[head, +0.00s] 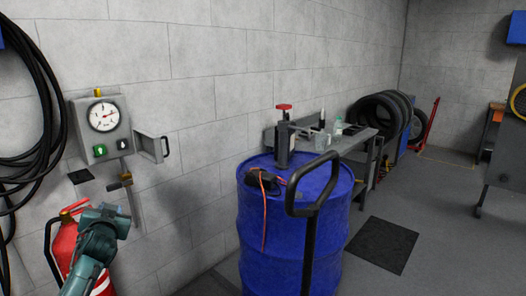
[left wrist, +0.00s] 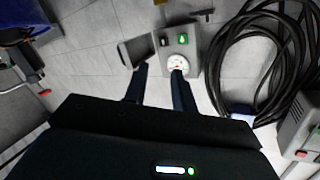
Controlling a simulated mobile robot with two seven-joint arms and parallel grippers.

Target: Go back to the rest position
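My left arm reaches in at the lower left of the head view, below the gauge box, with its gripper hard to make out there. In the left wrist view my left gripper (left wrist: 158,76) shows two dark fingers spread apart with nothing between them. Beyond the fingertips is the grey wall box (left wrist: 190,42) with a round dial, a green button and a black button; the wall box (head: 101,128) also shows in the head view. A grey flap with a black handle (head: 153,148) stands out from its right side. My right gripper is in neither view.
A red extinguisher (head: 66,241) stands beside my left arm. A blue drum (head: 262,215) carries a pump and an orange cord. A black loop handle (head: 313,190) rises before it. Coiled black hose (head: 42,80) hangs on the left wall. Open floor lies right, around a dark mat (head: 383,245).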

